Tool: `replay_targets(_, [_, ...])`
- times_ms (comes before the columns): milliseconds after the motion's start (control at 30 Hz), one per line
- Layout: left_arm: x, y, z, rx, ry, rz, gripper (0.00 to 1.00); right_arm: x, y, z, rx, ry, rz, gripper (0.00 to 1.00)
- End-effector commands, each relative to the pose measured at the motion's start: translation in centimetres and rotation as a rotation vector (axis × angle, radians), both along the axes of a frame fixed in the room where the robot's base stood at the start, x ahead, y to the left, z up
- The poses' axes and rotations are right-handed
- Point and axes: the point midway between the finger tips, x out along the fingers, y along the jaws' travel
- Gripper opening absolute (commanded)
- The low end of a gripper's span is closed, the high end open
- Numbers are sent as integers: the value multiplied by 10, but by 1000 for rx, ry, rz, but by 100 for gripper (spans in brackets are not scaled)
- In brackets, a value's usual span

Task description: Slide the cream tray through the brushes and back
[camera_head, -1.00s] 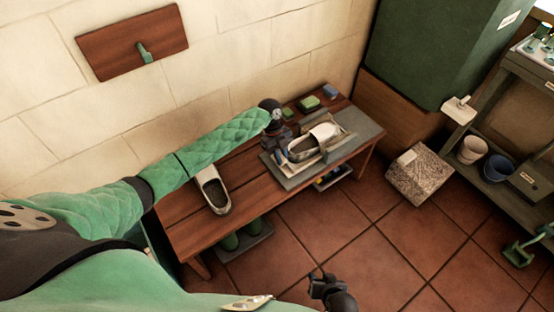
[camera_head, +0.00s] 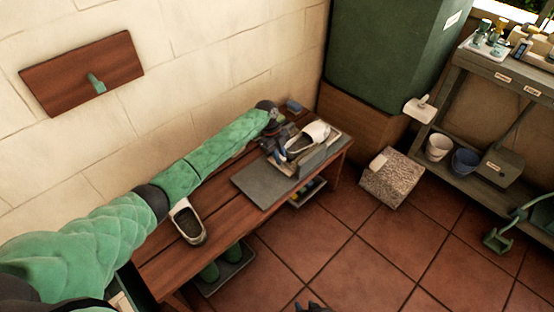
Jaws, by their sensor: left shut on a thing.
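The cream tray (camera_head: 286,168) lies on the right part of the grey slab (camera_head: 257,186) on the wooden bench. A white-and-grey shoe (camera_head: 314,132) rests on it. A grey upright piece (camera_head: 319,159) stands along the near side of the tray. The brush bristles are too small and covered to make out clearly. My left gripper (camera_head: 279,151) is at the tray's left end, shut on it; its fingertips are partly hidden. My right gripper (camera_head: 311,307) is cut off at the bottom edge, over the floor, and its jaws are unclear.
A second shoe (camera_head: 188,220) lies on the bench (camera_head: 165,262) to the left. A blue block (camera_head: 294,106) sits at the bench's back edge. Green boots (camera_head: 209,271) stand below. A speckled stone block (camera_head: 393,180) and a shelf (camera_head: 500,78) are to the right.

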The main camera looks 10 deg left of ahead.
Motion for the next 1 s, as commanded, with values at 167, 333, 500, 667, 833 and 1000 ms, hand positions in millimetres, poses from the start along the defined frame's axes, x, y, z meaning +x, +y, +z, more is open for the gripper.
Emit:
replay_targets(167, [4, -2, 3, -5, -10, 2, 0, -1, 1, 0, 1, 0, 0, 36])
replay_targets(333, [4, -2, 4, -5, -11, 3, 25, -1, 1, 0, 1, 1, 0, 36])
replay_targets(500, [3, -2, 3, -4, -8, 2, 25, -1, 0, 0, 0, 1, -1, 36])
replay_targets(667, [2, -2, 2, -4, -7, 1, 25, -1, 0, 0, 0, 1, -1, 36])
replay_targets(833, [2, -1, 3, -4, -6, 1, 25, 0, 0, 0, 0, 0, 0, 36])
replay_targets(1000, [5, 2, 11, -3, -7, 1, 25, 2, 0, 0, -1, -1, -1, 36])
